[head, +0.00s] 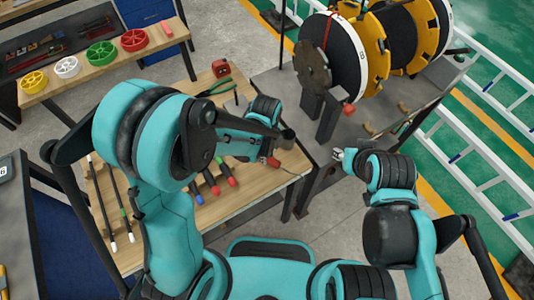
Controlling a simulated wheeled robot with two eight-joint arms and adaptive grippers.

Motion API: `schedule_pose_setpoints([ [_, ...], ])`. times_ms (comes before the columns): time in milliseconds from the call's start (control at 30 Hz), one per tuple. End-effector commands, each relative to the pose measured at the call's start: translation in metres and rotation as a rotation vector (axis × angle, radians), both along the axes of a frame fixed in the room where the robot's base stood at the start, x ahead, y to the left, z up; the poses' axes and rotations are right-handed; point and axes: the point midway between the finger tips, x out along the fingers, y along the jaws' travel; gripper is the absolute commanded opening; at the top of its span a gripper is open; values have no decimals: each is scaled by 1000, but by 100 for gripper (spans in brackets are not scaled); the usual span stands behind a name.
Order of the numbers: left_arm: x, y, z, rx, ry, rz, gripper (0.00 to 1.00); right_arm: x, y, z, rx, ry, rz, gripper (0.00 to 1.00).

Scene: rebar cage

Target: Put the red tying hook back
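Several tools with coloured handles lie on the wooden workbench (268,194). Another small red piece (274,162) shows right at my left gripper (263,159), near the bench's right edge. I cannot tell which red piece is the tying hook, or whether the gripper holds it. My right gripper (337,155) is beyond the bench's right edge, beside the dark metal table. No object shows in it, but its fingers are too small to read.
A red tape measure (221,69) and green-handled pliers (218,89) lie at the bench's back. Large cable reels (345,58) stand on the dark table (358,134). Ladders (478,168) lie at right. Coloured spools (101,53) sit on a shelf at back left.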

Motion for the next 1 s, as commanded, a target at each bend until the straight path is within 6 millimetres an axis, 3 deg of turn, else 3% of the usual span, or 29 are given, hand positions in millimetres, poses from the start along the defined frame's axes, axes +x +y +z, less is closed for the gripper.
schedule_pose_setpoints([
  [233,0,0,-6,0,0,0,0,0,0,-6,0,0,0,36],
  [267,0,0,-5,0,0,0,31,0,0,-5,0,0,0,36],
  [333,0,0,-5,0,0,0,47,0,0,-5,0,0,0,36],
  [733,0,0,2,0,0,0,47,0,0,-5,0,0,0,36],
  [1000,-2,1,53,0,0,0,47,0,0,-5,0,0,0,36],
])
